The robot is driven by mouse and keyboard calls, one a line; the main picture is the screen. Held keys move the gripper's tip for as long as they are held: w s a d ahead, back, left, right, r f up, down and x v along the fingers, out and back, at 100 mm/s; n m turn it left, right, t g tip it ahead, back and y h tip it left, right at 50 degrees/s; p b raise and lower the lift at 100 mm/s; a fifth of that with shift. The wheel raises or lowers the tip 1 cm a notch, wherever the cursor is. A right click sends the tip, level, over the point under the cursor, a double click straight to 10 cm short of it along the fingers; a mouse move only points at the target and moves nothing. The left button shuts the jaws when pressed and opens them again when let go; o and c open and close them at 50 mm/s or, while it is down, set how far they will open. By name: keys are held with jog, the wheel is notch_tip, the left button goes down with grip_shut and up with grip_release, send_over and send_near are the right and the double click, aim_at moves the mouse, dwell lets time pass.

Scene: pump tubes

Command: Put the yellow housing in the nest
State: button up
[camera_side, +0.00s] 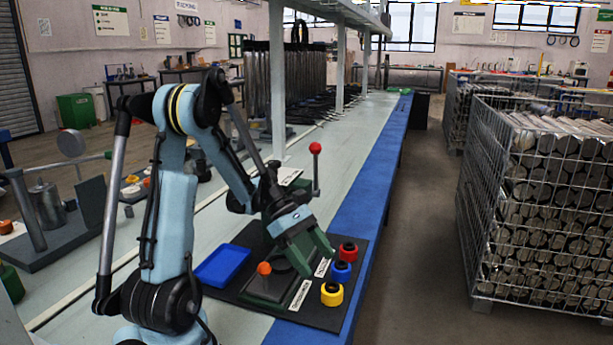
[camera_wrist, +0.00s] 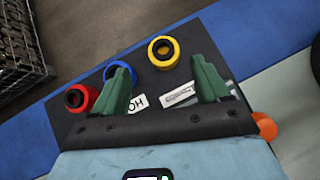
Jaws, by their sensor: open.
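The yellow housing (camera_side: 332,294) stands upright on the dark mat, nearest the camera in a row of three. In the wrist view the yellow housing (camera_wrist: 172,60) appears between and beyond my fingertips, its dark round opening showing. My gripper (camera_side: 320,262) is open and empty, with green fingers pointing down above the mat, left of the row. It also shows in the wrist view (camera_wrist: 160,72). A dark green fixture (camera_side: 262,301) sits on the mat under and left of my gripper. It may be the nest, but my gripper partly hides it and I cannot tell.
A blue housing (camera_side: 341,272) and a red housing (camera_side: 348,252) stand behind the yellow one. White labels (camera_side: 300,295) lie beside the row. A blue tray (camera_side: 222,265), an orange knob (camera_side: 264,268) and a red-topped lever (camera_side: 315,148) stand close by. The table edge is right.

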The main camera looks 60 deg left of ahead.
jog(key=v, duration=0.5)
jog(key=w+d+r+m+t+y, duration=0.1)
jog(key=d+m+y, duration=0.6)
jog(key=d+m, duration=0.9)
notch_tip(320, 180, up, 2)
jog(key=m+t, duration=0.1)
jog(key=m, duration=0.3)
jog(key=shift+w+y, duration=0.2)
jog(key=shift+y, duration=0.2)
jog(key=shift+o, duration=0.5)
jog(key=d+m, duration=0.1)
jog(key=m+t, duration=0.1)
jog(key=m, duration=0.1)
jog(key=shift+d+r, duration=0.4)
